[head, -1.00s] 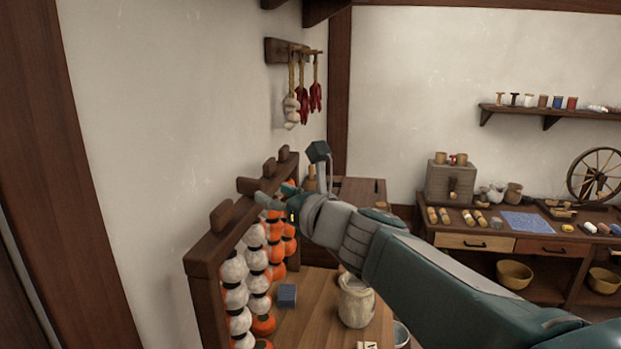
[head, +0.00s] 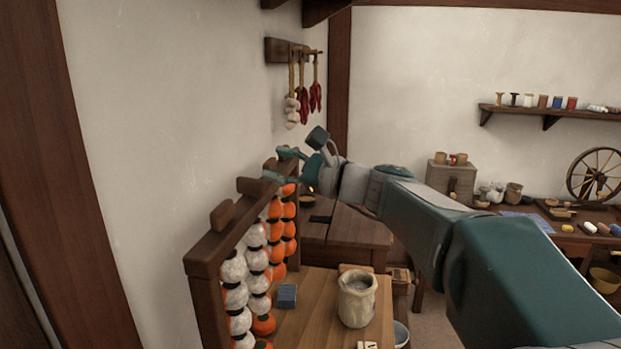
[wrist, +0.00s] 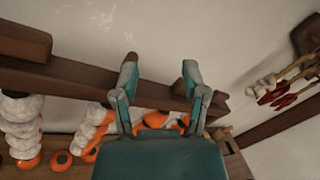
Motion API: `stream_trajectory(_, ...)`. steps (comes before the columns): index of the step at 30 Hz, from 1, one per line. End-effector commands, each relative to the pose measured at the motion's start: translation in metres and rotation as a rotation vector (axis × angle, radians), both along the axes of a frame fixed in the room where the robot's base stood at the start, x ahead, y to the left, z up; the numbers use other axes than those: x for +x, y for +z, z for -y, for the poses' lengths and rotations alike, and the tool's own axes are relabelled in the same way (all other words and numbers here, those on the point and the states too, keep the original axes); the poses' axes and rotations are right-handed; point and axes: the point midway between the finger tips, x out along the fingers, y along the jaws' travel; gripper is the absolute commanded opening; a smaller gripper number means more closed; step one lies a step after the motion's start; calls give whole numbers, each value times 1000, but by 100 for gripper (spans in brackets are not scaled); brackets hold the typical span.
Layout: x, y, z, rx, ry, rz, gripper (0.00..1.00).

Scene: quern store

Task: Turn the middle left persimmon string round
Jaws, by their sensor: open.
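Several persimmon strings hang under a dark wooden rack rail (head: 205,252) with wooden toggles on top. The nearest string (head: 233,270) looks mostly white. The middle left string (head: 258,282) shows white fruit with orange at the bottom, and its toggle (head: 250,187) lies on the rail. The two farther strings (head: 276,232) and (head: 289,229) look orange. My gripper (head: 277,164) is open over the far part of the rail, past that toggle. In the wrist view, its spread fingers (wrist: 160,65) have nothing held between them, and a large toggle (wrist: 25,40) stands left of them.
A wooden table (head: 315,310) under the rack holds a blue block (head: 287,295) and a pale jar (head: 357,300). The wall is close on the left. Garlic and red peppers (head: 303,95) hang from a wall peg board beyond the gripper.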

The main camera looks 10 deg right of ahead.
Motion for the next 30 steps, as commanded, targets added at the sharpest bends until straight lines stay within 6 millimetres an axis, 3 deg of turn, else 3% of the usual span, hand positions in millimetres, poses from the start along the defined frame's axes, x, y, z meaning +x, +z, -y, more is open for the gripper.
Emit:
stream_trajectory(15,36,-13,28,-266,253,434,57)
stream_trajectory(30,46,-45,68,-405,459,799,57)
